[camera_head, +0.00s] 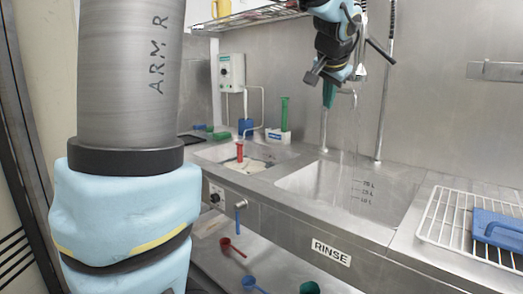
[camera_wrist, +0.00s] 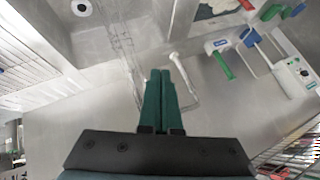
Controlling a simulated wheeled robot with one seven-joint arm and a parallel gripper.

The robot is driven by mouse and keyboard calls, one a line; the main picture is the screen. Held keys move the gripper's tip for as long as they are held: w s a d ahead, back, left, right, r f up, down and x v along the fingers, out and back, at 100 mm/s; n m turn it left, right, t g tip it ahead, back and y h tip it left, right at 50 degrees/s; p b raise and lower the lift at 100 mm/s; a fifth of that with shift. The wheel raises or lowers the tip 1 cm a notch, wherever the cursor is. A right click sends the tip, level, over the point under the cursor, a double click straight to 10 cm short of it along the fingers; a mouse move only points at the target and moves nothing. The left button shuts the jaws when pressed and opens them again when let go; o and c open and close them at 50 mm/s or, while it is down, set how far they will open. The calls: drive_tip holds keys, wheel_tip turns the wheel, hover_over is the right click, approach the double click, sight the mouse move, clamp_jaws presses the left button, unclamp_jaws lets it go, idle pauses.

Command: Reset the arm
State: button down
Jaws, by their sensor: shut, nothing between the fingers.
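My gripper (camera_head: 328,96) hangs high over the sink unit in the head view, with its green fingers pointing down. In the wrist view my gripper (camera_wrist: 160,78) shows its two green fingers side by side and pressed together, with nothing between them. The arm comes in from the top of the head view, in front of the steel back wall. The fingers appear clear of the tap and pipes near them, though the exact gap cannot be told.
The rinse basin (camera_head: 300,180) lies below, with thin water streams above it. A control box (camera_head: 231,73) is on the back wall, left. A wire shelf (camera_head: 250,16) is at upper left. A white rack (camera_head: 440,225) holds a blue item (camera_head: 497,230) at right.

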drive_tip(key=s+a+f+n+g+y+p, duration=0.25)
drive_tip(key=s+a+f+n+g, duration=0.2)
drive_tip(key=a+f, duration=0.85)
drive_tip(key=s+a+f+n+g+p, duration=0.1)
drive_tip(key=s+a+f+n+p, duration=0.1)
drive_tip(key=s+a+f, duration=0.35)
drive_tip(key=s+a+f+n+g+p, duration=0.1)
drive_tip(key=s+a+f+n+g, duration=0.15)
drive_tip(key=s+a, duration=0.45)
drive_tip(key=w+d+r+m+t+h+b, duration=0.15)
drive_tip(key=w+d+m+t, duration=0.35)
drive_tip(key=w, duration=0.8)
drive_tip(key=m+t+h+b, duration=0.3)
drive_tip(key=m+t+h, duration=0.1)
drive_tip(key=m+h, duration=1.4)
approach(383, 55)
drive_tip(key=d+p, duration=0.1)
drive_tip(key=w+d+n+h+p, duration=0.1)
drive_tip(key=d+p, duration=0.1)
drive_tip(key=w+d+r+n+h+p, duration=0.1)
drive_tip(key=p, duration=0.1)
drive_tip(key=shift+w+d, duration=0.25)
drive_tip(key=shift+d, duration=0.05)
drive_tip(key=shift+p+x, duration=0.55)
drive_tip(key=shift+x, duration=0.2)
drive_tip(key=shift+f, duration=0.1)
